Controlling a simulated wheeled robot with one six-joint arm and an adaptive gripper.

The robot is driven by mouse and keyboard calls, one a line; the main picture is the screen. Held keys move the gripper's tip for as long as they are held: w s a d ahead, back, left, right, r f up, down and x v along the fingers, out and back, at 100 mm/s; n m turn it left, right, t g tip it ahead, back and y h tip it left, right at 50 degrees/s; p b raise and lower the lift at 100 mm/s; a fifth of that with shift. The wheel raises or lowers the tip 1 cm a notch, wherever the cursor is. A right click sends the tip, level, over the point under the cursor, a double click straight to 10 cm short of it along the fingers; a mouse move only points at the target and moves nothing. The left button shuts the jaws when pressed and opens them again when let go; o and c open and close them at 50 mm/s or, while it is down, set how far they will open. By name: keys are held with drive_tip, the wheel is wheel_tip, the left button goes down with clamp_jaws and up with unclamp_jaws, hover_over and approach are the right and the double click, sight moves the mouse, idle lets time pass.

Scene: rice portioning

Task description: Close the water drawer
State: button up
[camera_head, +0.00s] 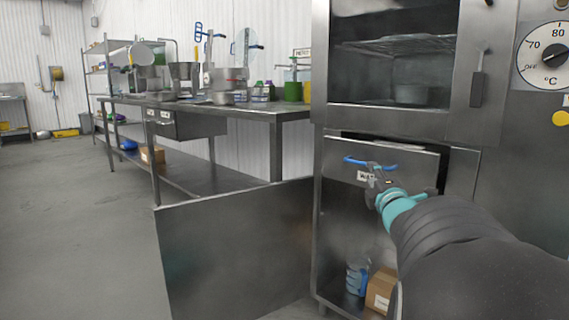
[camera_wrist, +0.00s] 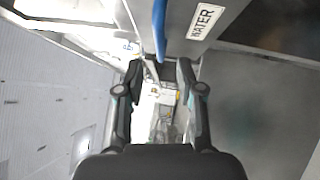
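The water drawer (camera_head: 340,172) is in the steel cabinet under the oven. Its front stands out from the frame, with a dark gap along its top and right side. Its blue handle (camera_head: 358,161) is at the top of the front, and a partly hidden "WATER" label is below it. In the wrist view, the blue handle (camera_wrist: 159,28) and the label (camera_wrist: 207,20) are at the top. My gripper (camera_head: 374,172) is in front of the drawer, close to the handle. In the wrist view my gripper (camera_wrist: 159,72) has its fingers apart with nothing clearly held; contact with the handle is unclear.
A steel cabinet door (camera_head: 235,245) stands swung open at the lower left of the drawer. A blue-tinted jug (camera_head: 357,277) and a cardboard box (camera_head: 381,288) are below the drawer. A steel worktable (camera_head: 230,112) is behind. The floor at left is clear.

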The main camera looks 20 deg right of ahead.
sight(383, 163)
drive_tip(key=x, duration=0.7)
drive_tip(key=shift+w, duration=0.15)
clamp_jaws()
drive_tip(key=shift+d, duration=0.1)
